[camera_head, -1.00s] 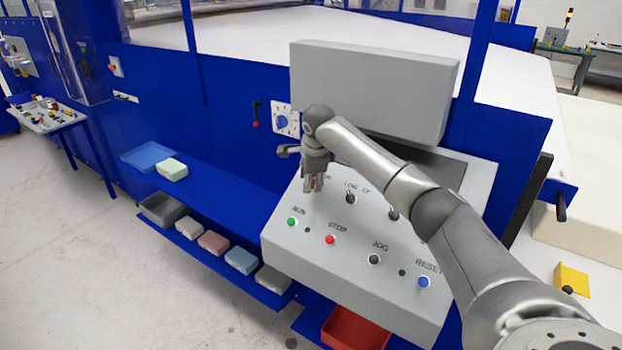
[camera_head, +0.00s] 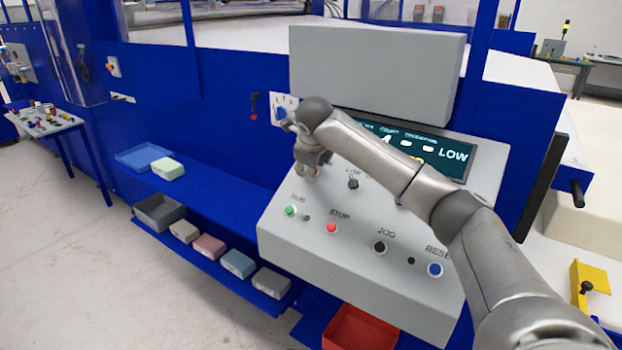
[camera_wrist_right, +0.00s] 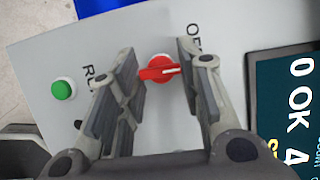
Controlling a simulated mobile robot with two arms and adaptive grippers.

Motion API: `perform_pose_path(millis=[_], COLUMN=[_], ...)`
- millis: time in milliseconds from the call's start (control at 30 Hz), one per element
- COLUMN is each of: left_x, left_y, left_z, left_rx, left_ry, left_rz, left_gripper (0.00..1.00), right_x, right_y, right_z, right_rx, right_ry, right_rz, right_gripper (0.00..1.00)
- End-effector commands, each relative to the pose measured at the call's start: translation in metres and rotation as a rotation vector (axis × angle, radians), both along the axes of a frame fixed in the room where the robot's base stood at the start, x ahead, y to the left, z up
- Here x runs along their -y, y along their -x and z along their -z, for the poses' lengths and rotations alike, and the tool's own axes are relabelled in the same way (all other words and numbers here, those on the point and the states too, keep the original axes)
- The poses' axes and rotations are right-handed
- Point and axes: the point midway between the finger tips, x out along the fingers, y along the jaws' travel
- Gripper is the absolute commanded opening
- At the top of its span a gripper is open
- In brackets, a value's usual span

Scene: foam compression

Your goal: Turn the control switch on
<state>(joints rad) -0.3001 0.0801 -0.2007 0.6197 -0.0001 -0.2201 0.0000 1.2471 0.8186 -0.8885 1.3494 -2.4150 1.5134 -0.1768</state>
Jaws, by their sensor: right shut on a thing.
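The control switch (camera_wrist_right: 158,70), a red rotary knob on the grey sloped panel (camera_head: 330,255), shows between my fingers in the right wrist view. Its red handle lies across, roughly from one finger to the other. My right gripper (camera_wrist_right: 157,77) is shut on it, one finger on each side. In the head view my right gripper (camera_head: 307,172) is at the panel's upper left and mostly hides the switch. The display (camera_head: 452,155) on the panel is lit and reads "LOW" at its right. My left gripper is not in view.
A green button (camera_head: 291,210) and a red stop button (camera_head: 331,228) sit below the gripper. A black jog button (camera_head: 380,247) and a blue reset button (camera_head: 435,269) are further right. A grey box (camera_head: 375,85) rises behind the panel.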

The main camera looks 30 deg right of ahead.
Motion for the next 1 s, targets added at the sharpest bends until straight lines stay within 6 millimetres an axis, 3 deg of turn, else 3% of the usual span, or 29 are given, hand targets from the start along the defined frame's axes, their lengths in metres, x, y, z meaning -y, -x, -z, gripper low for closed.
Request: perform_pose_path(millis=[33,400,700,1000], left_x=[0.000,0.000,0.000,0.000], left_y=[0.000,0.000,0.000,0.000], left_z=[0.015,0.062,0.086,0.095], left_rx=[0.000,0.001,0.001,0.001], left_ry=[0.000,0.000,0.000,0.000], left_rz=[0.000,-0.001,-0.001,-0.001], left_gripper=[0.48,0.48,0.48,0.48], right_x=[-0.001,-0.003,-0.004,-0.004], right_y=[0.000,0.000,0.000,0.000], right_z=[0.007,0.007,0.005,0.003], right_rx=[0.023,0.185,0.282,0.329], right_ry=[-0.007,-0.077,-0.118,-0.138], right_rz=[0.037,0.327,0.500,0.585], right_gripper=[0.10,0.10,0.10,0.10])
